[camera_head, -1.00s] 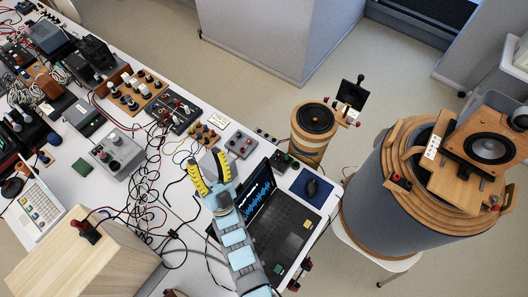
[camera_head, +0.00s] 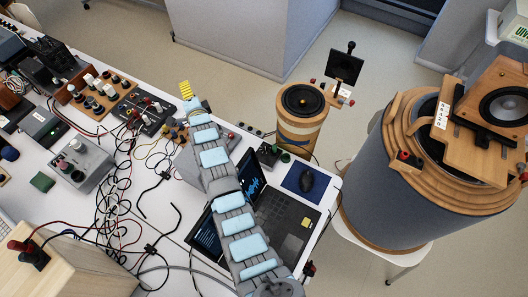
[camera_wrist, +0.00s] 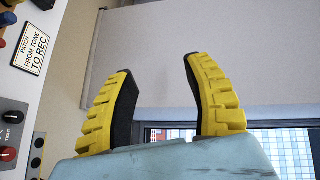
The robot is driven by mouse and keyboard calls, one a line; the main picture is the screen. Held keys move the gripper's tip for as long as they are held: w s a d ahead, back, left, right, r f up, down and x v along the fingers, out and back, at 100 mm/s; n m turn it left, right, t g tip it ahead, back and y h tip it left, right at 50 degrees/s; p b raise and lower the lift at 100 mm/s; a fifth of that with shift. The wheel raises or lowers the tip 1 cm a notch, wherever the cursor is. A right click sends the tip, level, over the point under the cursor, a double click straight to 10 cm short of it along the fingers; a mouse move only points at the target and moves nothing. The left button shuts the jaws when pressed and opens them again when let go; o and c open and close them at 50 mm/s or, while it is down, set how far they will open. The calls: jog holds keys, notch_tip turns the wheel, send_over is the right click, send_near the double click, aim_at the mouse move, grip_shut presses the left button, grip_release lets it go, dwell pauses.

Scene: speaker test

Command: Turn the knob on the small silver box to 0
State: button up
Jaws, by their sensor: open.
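My gripper (camera_head: 186,90) is raised over the back part of the table in the head view, with its yellow fingertips pointing away. In the wrist view my gripper (camera_wrist: 158,68) is open and empty, its two yellow fingers wide apart with wall and window beyond. A small grey box (camera_wrist: 12,133) with a black knob and a red knob shows at the left edge of the wrist view, partly cut off, to the left of the fingers. In the head view my arm hides most of this area. The knob's setting cannot be read.
A larger silver box (camera_head: 82,165) with knobs stands left on the table, beside tangled cables. A sign (camera_wrist: 35,48) is near the grey box. Speakers stand beyond the table's right edge.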

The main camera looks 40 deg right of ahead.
jog(key=w+d+f+m+g+b, duration=0.1)
jog(key=d+f+m+g+b, duration=0.25)
jog(key=d+f+b, duration=0.2)
jog(key=m+g+y+b, duration=0.5)
jog(key=m+g+b, duration=0.75)
jog(key=b, duration=0.25)
send_near(265, 146)
notch_tip(265, 146, down, 10)
jog(key=b, duration=0.4)
jog(key=shift+s, duration=0.15)
grip_shut()
